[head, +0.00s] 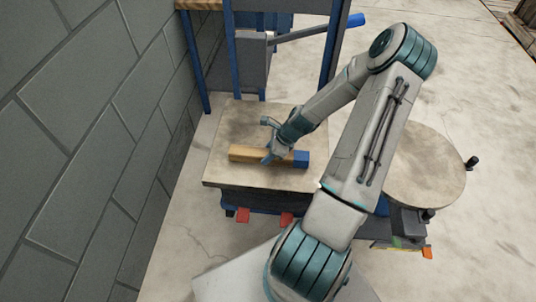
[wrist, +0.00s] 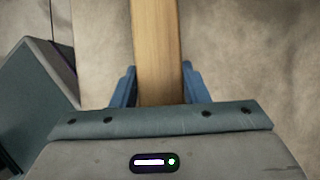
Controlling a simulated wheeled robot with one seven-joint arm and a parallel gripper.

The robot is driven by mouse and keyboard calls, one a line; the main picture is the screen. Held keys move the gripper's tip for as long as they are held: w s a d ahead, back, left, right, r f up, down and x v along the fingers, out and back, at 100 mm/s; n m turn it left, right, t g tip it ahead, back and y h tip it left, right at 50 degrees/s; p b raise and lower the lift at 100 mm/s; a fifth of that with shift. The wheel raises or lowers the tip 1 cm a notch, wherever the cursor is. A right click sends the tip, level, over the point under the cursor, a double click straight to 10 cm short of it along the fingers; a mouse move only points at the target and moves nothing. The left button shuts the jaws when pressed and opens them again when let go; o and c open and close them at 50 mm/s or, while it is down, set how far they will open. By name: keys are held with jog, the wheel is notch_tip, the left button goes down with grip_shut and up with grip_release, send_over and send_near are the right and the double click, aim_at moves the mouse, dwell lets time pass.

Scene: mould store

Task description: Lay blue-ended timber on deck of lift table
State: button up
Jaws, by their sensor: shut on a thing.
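The blue-ended timber (head: 243,154) is a light wooden bar with a blue right end, in the head view. It lies level over the deck of the lift table (head: 226,178), lengthwise left to right. I cannot tell whether it touches the deck. My gripper (head: 268,156) is shut on the timber near its middle, from above. In the wrist view the timber (wrist: 157,50) runs up between the two blue fingers of my gripper (wrist: 158,88); its blue end is not seen there.
A grey block wall (head: 80,130) stands close on the left. A blue-framed bench (head: 236,60) stands behind the deck, with a blue-ended lever (head: 355,20). A round table top (head: 425,165) is on the right, partly behind my arm. Bare deck lies behind the timber.

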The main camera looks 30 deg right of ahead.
jog(key=shift+f, duration=0.1)
jog(key=o, duration=1.2)
jog(key=p+v, duration=0.3)
jog(key=v, duration=0.8)
jog(key=shift+r, duration=0.3)
jog(key=s+a+r+n+h, duration=0.1)
jog(key=s+a+r+n, duration=0.4)
jog(key=a+r+n, duration=0.1)
jog(key=s+a+r+n+g+h, duration=0.1)
jog(key=s+a+r+n+h, duration=0.1)
jog(key=s+a+r+n, duration=0.3)
jog(key=s+a+r+n+h, duration=0.2)
jog(key=s+a+r+n, duration=0.3)
jog(key=r+n, duration=0.7)
jog(key=shift+a+r+n+g, duration=0.25)
jog(key=shift+a+n+g, duration=0.15)
jog(key=shift+a+n, duration=0.5)
